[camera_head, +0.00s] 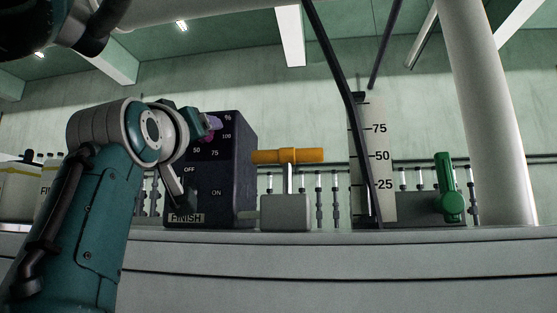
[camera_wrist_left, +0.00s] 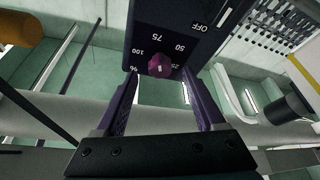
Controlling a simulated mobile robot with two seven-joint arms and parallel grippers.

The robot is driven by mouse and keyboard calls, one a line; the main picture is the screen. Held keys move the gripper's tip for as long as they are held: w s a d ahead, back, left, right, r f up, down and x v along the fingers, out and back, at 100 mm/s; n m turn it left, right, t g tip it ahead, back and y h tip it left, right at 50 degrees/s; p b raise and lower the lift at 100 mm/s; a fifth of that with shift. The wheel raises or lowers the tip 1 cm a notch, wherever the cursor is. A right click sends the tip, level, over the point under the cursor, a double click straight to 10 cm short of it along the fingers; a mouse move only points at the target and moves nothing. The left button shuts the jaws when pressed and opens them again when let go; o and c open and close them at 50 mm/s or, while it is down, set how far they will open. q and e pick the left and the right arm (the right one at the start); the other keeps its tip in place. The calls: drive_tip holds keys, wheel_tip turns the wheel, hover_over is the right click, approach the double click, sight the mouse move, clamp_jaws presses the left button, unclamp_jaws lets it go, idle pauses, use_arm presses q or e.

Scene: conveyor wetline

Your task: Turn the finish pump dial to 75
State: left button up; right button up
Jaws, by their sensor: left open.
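The finish pump box (camera_head: 245,170) is a dark upright panel with a FINISH label (camera_head: 186,218) at its foot. Its purple dial (camera_head: 213,123) sits near the top among the marks 50, 75, 100 and %. In the left wrist view the dial (camera_wrist_left: 160,65) shows a small pale mark, but I cannot tell which number it points to. My left gripper (camera_head: 207,122) is at the dial; in the left wrist view its two purple fingers (camera_wrist_left: 160,77) are spread apart, one on each side of the dial, with gaps visible. My right gripper is not in view.
An orange handle (camera_head: 288,156) on a grey block (camera_head: 285,213) stands right of the box. Farther right are a gauge board (camera_head: 376,205) marked 25, 50 and 75, and a green handle (camera_head: 449,190). A dark hose crosses before the gauge.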

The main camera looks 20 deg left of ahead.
use_arm(q)
drive_tip(key=b+v, duration=0.1)
drive_tip(key=v, duration=0.6)
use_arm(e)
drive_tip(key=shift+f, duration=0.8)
